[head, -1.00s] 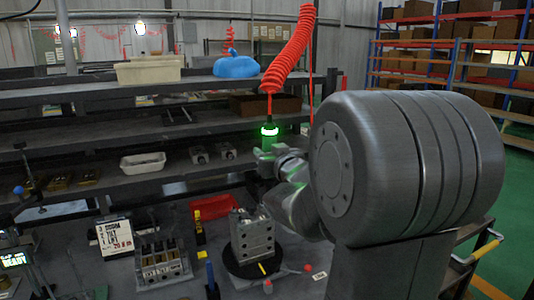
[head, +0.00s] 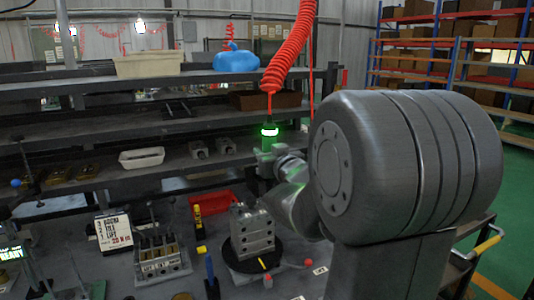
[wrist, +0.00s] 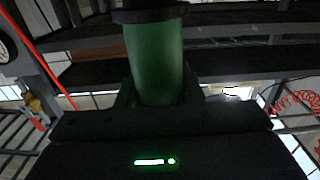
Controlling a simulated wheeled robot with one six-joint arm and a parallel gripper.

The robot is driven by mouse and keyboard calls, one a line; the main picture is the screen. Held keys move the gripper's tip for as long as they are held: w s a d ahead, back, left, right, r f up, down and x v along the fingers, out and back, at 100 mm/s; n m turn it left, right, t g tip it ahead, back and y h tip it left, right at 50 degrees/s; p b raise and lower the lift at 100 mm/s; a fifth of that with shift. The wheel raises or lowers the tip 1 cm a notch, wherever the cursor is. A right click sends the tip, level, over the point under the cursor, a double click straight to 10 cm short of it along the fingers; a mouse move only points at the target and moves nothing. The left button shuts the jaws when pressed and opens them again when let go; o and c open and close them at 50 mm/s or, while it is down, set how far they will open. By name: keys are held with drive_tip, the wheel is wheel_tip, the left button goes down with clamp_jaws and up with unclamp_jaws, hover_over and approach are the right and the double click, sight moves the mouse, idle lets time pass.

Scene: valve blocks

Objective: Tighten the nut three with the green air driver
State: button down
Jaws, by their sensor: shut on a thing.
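The green air driver (head: 268,142) is held upright in my gripper (head: 268,160), with a lit green ring near its top and a red coiled hose above it. In the wrist view its green body (wrist: 155,62) stands between the jaws of my gripper (wrist: 158,95), which are shut on it. The driver's lower end is hidden. A grey valve block (head: 252,234) stands on a black round turntable (head: 238,265), below and apart from the driver. Its individual nuts are too small to tell apart, so I cannot pick out nut three.
A second block with brass-coloured parts (head: 160,258) stands to the left, beside a sign card (head: 114,233). A red tray (head: 210,203) lies behind the valve block. Shelves with a white bin (head: 142,158) rise behind. A yellow-handled cart (head: 487,246) is at right.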

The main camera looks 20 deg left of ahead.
drive_tip(key=shift+f+b, duration=0.8)
drive_tip(key=shift+b, duration=0.05)
idle(3.4)
idle(0.7)
